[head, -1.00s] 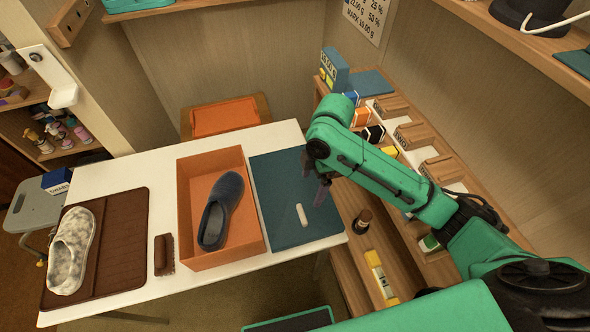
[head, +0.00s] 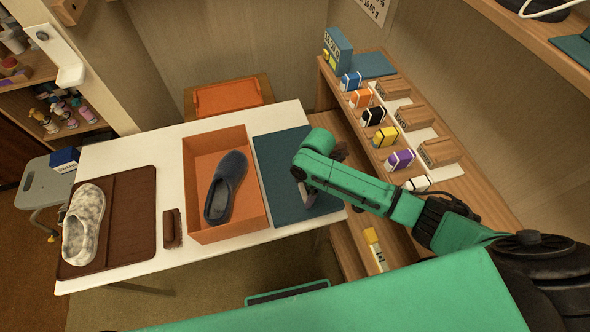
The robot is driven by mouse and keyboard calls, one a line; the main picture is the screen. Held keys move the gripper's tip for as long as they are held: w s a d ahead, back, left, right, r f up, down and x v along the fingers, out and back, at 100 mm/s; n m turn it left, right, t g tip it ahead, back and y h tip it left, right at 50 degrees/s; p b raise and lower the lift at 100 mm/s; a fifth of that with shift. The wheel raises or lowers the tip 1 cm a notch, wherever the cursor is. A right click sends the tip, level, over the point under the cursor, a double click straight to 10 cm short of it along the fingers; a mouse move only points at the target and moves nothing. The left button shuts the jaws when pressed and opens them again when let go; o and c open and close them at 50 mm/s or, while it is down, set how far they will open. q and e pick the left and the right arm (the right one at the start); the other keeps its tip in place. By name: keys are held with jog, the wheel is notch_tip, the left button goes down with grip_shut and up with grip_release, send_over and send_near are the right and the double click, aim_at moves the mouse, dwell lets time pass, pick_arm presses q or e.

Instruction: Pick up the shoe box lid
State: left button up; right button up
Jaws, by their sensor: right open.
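The shoe box lid (head: 275,163) is a flat dark teal panel lying on the right end of the white table. It sits just right of the orange shoe box (head: 257,185), which holds a dark blue shoe (head: 226,188). My right gripper (head: 304,194) is over the right part of the lid, open, with its fingers pointing down. My right wrist and forearm hide the lid's right part and most of the white piece on it. I cannot tell whether the fingers touch the lid. My left gripper is not in view.
A brown brush (head: 172,229) and a brown mat (head: 130,225) with a mottled pale shoe (head: 83,225) lie left of the box. A wooden shelf unit (head: 345,240) with several small boxes stands close to the table's right end. An orange-seated stool (head: 228,97) is behind the table.

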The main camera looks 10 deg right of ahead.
jog(key=shift+w, duration=0.1)
jog(key=c, duration=1.1)
jog(key=shift+c, duration=0.3)
jog(key=shift+r, duration=0.1)
